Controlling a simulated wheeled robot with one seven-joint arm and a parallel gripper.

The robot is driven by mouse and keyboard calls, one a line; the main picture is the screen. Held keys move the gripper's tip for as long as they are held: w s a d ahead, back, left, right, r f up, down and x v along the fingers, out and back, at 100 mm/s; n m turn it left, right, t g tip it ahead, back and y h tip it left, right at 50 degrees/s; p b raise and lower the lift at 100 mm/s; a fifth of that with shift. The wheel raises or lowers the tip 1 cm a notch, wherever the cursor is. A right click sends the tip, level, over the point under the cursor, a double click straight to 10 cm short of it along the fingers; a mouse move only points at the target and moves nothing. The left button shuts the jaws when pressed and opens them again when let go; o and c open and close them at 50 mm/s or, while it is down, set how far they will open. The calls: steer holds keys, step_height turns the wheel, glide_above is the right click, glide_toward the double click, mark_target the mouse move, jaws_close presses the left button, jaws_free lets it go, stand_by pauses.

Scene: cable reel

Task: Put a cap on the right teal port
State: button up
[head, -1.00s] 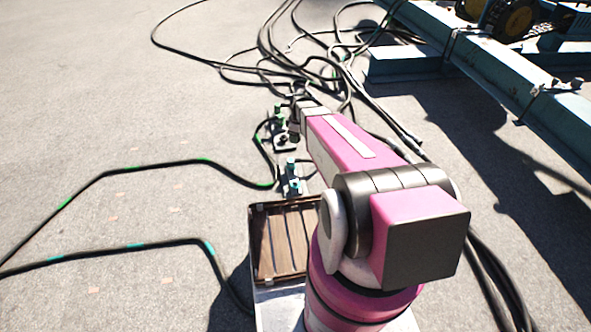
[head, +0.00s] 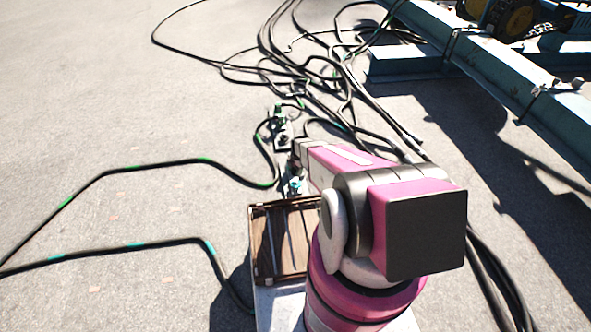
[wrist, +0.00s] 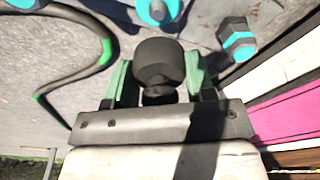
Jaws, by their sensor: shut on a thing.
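My gripper (wrist: 158,72) has green fingers shut on a round black cap (wrist: 160,54) in the wrist view. The cap is held clear in front of the palm. A teal-ringed port (wrist: 157,11) sits just beyond the cap, cut by the top edge. A dark fitting with a teal band (wrist: 238,40) stands to the right of the cap. Another teal-marked part (wrist: 22,3) is cut off at the top left. In the head view a teal port (head: 295,184) shows beside my arm's end; my fingers and the cap are hidden there.
A green-marked port block (head: 281,125) lies farther off. A slatted wooden tray (head: 254,245) is near my base. Black cables (head: 130,169) cross the ground, with a tangle at the back. A teal steel beam (head: 500,75) lies at right. Open pavement is at left.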

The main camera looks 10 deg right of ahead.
mark_target(295, 182)
steer(key=shift+f, duration=4)
steer(key=shift+f, duration=0.25)
steer(key=o, duration=1.1)
